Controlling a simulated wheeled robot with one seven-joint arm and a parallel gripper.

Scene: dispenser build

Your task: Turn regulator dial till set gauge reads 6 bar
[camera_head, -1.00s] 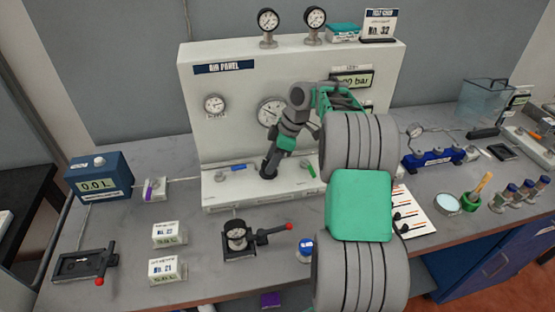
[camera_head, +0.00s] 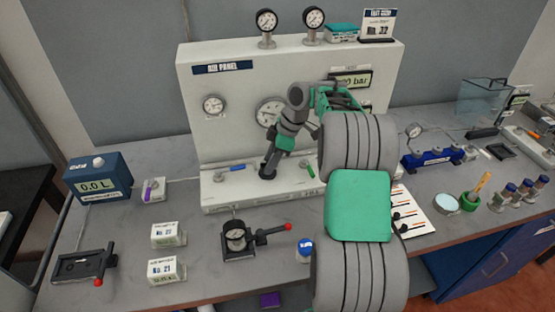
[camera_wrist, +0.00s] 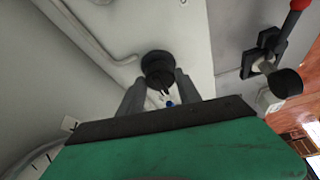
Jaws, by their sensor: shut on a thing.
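A black dial (camera_wrist: 158,66) shows between the fingertips of my gripper (camera_wrist: 161,80) in the wrist view. My gripper is shut on it. In the head view my gripper (camera_head: 270,164) reaches down to the ledge of the white air panel (camera_head: 230,145), and the black dial's base (camera_head: 267,174) shows there. A large round gauge (camera_head: 263,114) on the panel is partly covered by my arm; its reading is not legible. A smaller gauge (camera_head: 213,105) hangs left of it. A digital display marked in bar (camera_head: 352,80) is partly hidden by my arm, so its full figure cannot be told.
A blue-handled valve (camera_head: 236,168) and a green-handled valve (camera_head: 310,169) flank the dial on the ledge. Two gauges (camera_head: 266,20) (camera_head: 314,18) stand on top of the panel.

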